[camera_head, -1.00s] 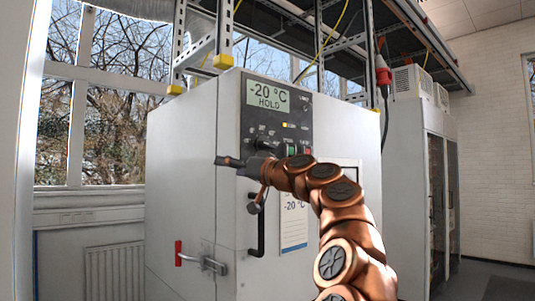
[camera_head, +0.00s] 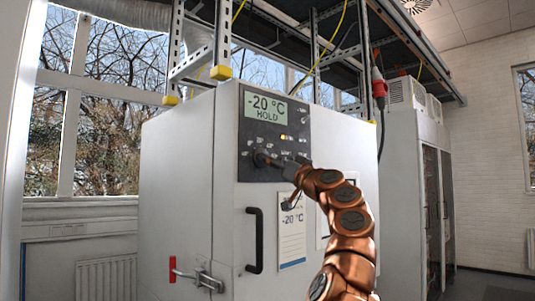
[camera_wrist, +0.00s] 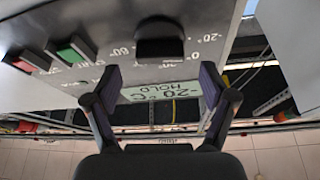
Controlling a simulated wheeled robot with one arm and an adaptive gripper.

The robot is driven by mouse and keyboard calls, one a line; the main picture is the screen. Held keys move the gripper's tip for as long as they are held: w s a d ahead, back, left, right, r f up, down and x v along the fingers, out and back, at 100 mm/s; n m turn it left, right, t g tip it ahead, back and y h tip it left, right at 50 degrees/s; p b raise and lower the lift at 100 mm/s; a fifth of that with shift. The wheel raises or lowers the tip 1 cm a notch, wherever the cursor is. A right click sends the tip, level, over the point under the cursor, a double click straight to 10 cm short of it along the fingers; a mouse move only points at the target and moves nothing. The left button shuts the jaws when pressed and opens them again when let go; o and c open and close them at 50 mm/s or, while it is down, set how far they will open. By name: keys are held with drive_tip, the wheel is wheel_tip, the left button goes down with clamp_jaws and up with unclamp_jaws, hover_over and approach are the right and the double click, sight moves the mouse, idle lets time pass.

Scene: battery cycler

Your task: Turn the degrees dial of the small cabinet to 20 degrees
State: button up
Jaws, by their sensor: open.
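The small cabinet (camera_head: 186,190) is a pale box with a dark control panel (camera_head: 299,115) on its front. Its display (camera_head: 264,106) reads -20 °C HOLD. The degrees dial (camera_head: 261,157) is a black knob low on the panel. My gripper (camera_head: 280,161) is at the lower panel, close to the dial. In the wrist view my gripper (camera_wrist: 160,82) is open, with nothing between its fingers.
A green button (camera_wrist: 76,50) and a red button (camera_wrist: 27,62) sit beside the dial. A black door handle (camera_head: 255,240), a red-handled latch (camera_head: 185,273) and a paper sheet (camera_head: 292,230) are lower on the cabinet. A taller cabinet (camera_head: 402,190) stands to the right.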

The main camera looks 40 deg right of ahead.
drive_tip(key=shift+p+x, duration=0.95)
drive_tip(key=shift+x, duration=0.85)
drive_tip(key=shift+w+a, duration=0.1)
drive_tip(key=c, duration=1.2)
